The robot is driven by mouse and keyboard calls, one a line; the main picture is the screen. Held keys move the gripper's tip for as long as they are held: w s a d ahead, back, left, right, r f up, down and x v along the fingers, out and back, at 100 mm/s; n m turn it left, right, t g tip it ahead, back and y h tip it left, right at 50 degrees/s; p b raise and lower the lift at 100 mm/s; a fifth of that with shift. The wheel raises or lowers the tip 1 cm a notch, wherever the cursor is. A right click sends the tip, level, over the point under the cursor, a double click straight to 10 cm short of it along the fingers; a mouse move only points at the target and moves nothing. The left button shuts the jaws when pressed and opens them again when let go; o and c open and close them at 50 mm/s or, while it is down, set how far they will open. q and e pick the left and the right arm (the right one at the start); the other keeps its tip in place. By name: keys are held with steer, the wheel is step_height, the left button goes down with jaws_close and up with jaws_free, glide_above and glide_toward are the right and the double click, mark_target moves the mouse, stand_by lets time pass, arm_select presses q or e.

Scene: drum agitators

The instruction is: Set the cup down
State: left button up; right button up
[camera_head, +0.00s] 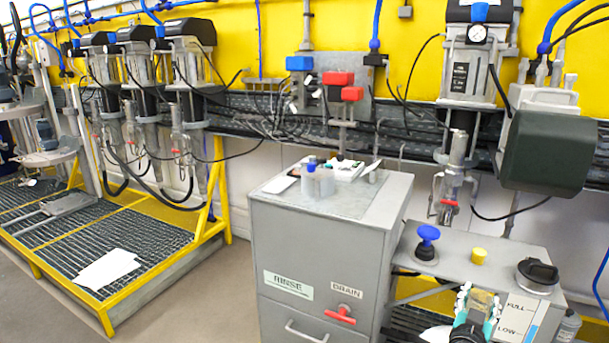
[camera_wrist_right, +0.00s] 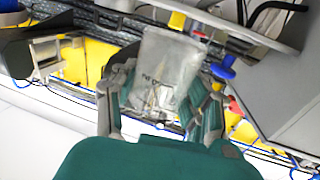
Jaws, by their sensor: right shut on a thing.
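My right gripper (camera_head: 477,312) is at the lower right of the head view, in front of the low grey bench top. Its teal fingertips are shut on a clear cup (camera_head: 483,300), which looks yellowish there. In the right wrist view the cup (camera_wrist_right: 168,66) is a cloudy, see-through vessel with dark print, held between the two fingers of the gripper (camera_wrist_right: 166,88). The cup's base and any contact with a surface cannot be made out. My left gripper is not in view.
A low grey bench (camera_head: 455,262) carries a blue knob (camera_head: 428,235), a yellow knob (camera_head: 479,256) and a black-capped part (camera_head: 537,275). A grey RINSE/DRAIN cabinet (camera_head: 320,250) stands to its left, with small bottles (camera_head: 318,181) on top and some free room at its front.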

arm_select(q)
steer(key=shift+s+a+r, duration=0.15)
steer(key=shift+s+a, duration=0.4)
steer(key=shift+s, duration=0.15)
arm_select(e)
steer(key=s+a+n+t+y, duration=0.4)
steer(key=s+a+n+y, duration=0.3)
steer(key=s+a, duration=1.5)
steer(key=s+y, duration=0.1)
steer(key=y, duration=0.3)
steer(key=shift+s+a+n, duration=0.2)
steer(key=shift+s+n, duration=0.05)
steer(key=shift+n, duration=0.15)
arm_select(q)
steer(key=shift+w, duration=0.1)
